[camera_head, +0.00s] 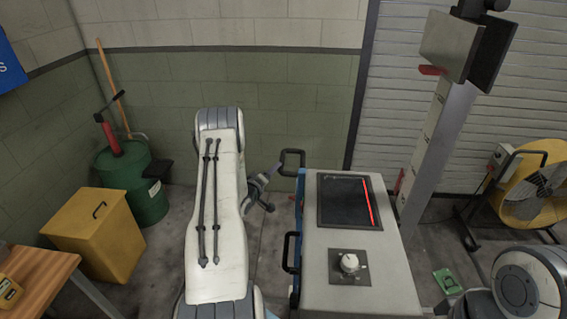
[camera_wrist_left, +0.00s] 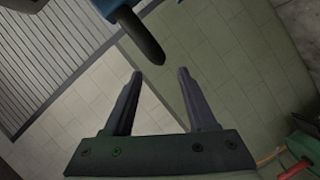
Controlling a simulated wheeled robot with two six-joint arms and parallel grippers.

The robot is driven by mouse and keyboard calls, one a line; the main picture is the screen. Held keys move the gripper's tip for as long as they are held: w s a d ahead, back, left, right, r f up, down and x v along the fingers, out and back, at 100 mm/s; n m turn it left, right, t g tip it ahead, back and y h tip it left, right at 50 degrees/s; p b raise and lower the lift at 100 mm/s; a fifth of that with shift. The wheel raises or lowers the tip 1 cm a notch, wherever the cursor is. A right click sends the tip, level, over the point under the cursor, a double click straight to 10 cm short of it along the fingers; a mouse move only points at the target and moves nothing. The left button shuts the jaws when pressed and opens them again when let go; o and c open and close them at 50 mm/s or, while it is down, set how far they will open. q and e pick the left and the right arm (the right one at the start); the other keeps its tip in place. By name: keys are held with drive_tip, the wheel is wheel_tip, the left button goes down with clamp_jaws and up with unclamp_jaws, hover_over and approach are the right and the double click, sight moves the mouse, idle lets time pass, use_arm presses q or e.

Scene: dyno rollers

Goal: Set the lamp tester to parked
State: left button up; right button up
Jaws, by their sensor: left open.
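The likely lamp tester is the tall pale post (camera_head: 436,145) at the right, with a boxy grey head (camera_head: 451,47) and a red handle (camera_head: 431,70). A light cabinet (camera_head: 386,262) stands in the middle, with a dark screen showing a red line (camera_head: 348,200) and a round knob (camera_head: 349,262). I cannot tell whether it belongs to the tester. My left gripper (camera_head: 273,189) is open and empty, left of the cabinet near its upper black handle (camera_head: 293,153). In the left wrist view, a dark rod (camera_wrist_left: 141,35) ends just ahead of the open fingers (camera_wrist_left: 160,74).
A second black handle (camera_head: 291,252) is on the cabinet's left side. A yellow fan (camera_head: 533,185) stands at the right. A green drum (camera_head: 131,183), yellow bin (camera_head: 100,232) and wooden table (camera_head: 38,275) are at the left. A green item (camera_head: 447,281) lies on the floor.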

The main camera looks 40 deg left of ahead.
use_arm(q)
drive_tip(key=p+x, duration=0.2)
drive_tip(key=x, duration=0.6)
drive_tip(key=shift+w, duration=0.2)
clamp_jaws()
idle(1.2)
